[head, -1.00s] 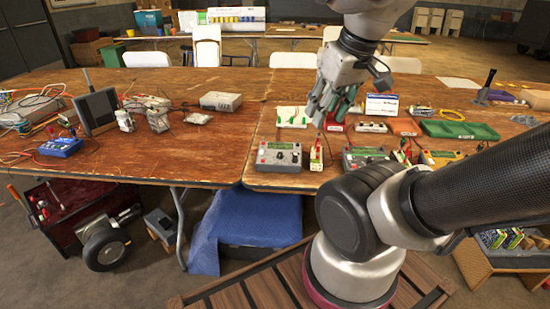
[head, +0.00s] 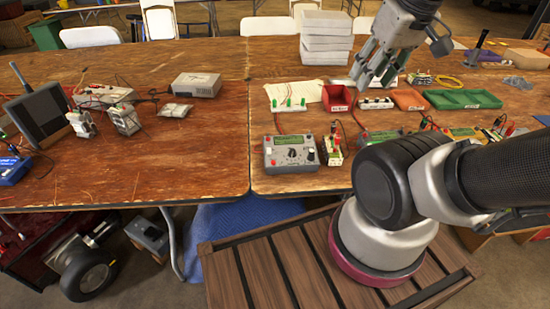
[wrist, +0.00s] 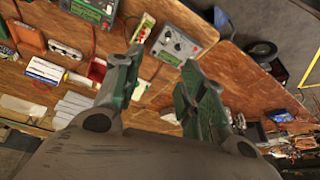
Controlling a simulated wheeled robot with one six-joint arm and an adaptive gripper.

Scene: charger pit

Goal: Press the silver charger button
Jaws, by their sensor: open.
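The silver charger (head: 290,152) is a grey box with a green screen, a dark dial and small knobs. It stands near the front edge of the right table. It also shows in the wrist view (wrist: 178,42), just beyond the fingertips. Which small part is its button is too small to tell. My gripper (head: 373,72) is open and empty, above the table, up and to the right of the silver charger in the head view. In the wrist view its two green-grey fingers (wrist: 163,66) are spread apart.
A small battery pack (head: 332,150) with red leads stands just right of the charger. Another charger (head: 379,139) is partly hidden by my arm. A red bin (head: 337,97), green tray (head: 463,99) and white box stack (head: 326,38) stand behind. The left table's front (head: 150,180) is mostly clear.

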